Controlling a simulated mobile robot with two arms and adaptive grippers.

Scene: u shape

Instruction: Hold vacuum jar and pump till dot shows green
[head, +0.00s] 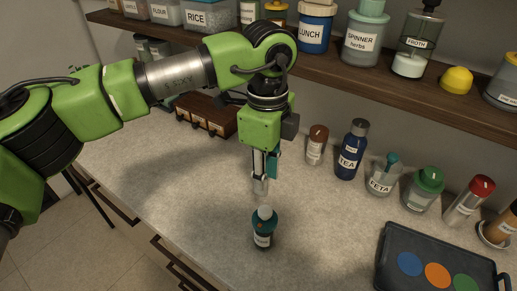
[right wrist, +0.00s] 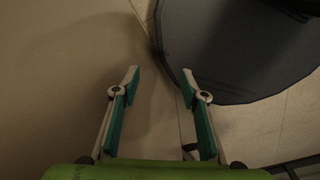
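A small teal jar (head: 263,239) with a pale rounded top and a white label stands upright on the counter, below my left gripper. An orange spot shows near its upper side; the label text is too small to read. A clear jar labelled FETA (head: 380,183), with a teal knob on top, stands further right. I cannot tell for certain which is the vacuum jar. My left gripper (head: 261,188) points down above and behind the teal jar, apart from it; its fingers are seen edge-on. My right gripper (right wrist: 160,78) is open and empty over the floor.
A dark tray (head: 392,236) with blue, orange and green discs lies at the front right. A brown-capped jar (head: 316,146), a TEA bottle (head: 351,150) and other jars line the back. A loaded wooden shelf (head: 330,61) hangs above. The left counter is mostly clear.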

